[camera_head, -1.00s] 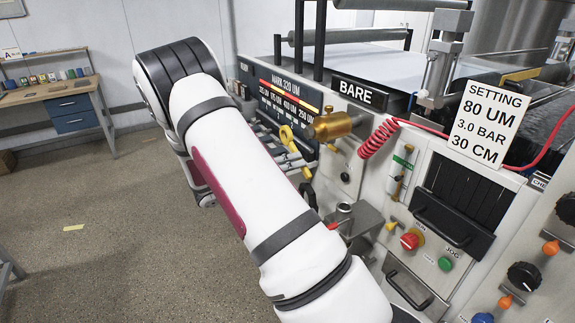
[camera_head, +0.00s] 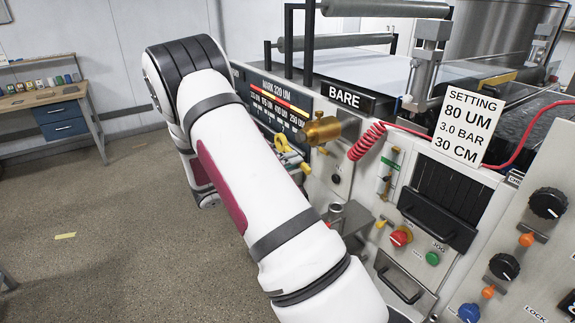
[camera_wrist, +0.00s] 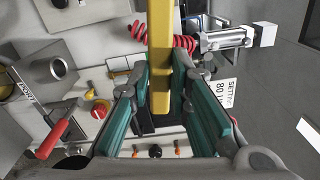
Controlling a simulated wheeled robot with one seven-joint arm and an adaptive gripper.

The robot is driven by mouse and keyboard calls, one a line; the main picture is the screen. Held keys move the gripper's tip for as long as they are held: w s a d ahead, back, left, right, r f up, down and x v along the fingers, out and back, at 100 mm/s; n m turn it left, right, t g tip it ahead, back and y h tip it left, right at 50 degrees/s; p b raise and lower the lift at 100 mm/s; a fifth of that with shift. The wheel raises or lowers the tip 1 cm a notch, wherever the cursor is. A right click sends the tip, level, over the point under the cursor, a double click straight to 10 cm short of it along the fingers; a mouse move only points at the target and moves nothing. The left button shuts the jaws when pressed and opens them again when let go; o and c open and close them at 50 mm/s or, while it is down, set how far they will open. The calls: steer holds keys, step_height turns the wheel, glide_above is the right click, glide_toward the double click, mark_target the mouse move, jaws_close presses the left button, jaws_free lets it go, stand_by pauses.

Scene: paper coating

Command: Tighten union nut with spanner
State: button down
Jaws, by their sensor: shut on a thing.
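A yellow spanner (camera_wrist: 159,35) is held between the two fingers of my gripper (camera_wrist: 161,85) in the wrist view and runs up past the top edge, so its far end is out of frame. In the head view the yellow spanner (camera_head: 284,145) shows just left of a brass fitting (camera_head: 322,130), which looks like the union nut, on the machine's front. A gap seems to show between them; contact cannot be told. My arm hides most of my gripper in the head view.
A red coiled hose (camera_head: 367,141) hangs right of the brass fitting. A red knob (camera_head: 401,237), a green button (camera_head: 432,258) and black handles are on the panel. A setting sign (camera_head: 466,125) stands at right. Open floor (camera_head: 110,210) lies at left.

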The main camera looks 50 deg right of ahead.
steer(key=shift+x, duration=2.05)
steer(key=shift+x, duration=1.5)
stand_by(0.5)
steer(key=f+m, duration=0.1)
steer(key=w+f+m, duration=0.1)
steer(key=m, duration=0.1)
steer(key=f+m+b, duration=0.1)
steer(key=f+m, duration=0.1)
steer(key=shift+w+d, duration=0.2)
steer(key=shift+w, duration=0.15)
steer(key=shift+r, duration=0.1)
stand_by(0.9)
steer(key=shift+s+r+n, duration=0.25)
steer(key=shift+r+n, duration=0.05)
steer(key=shift+n, duration=0.1)
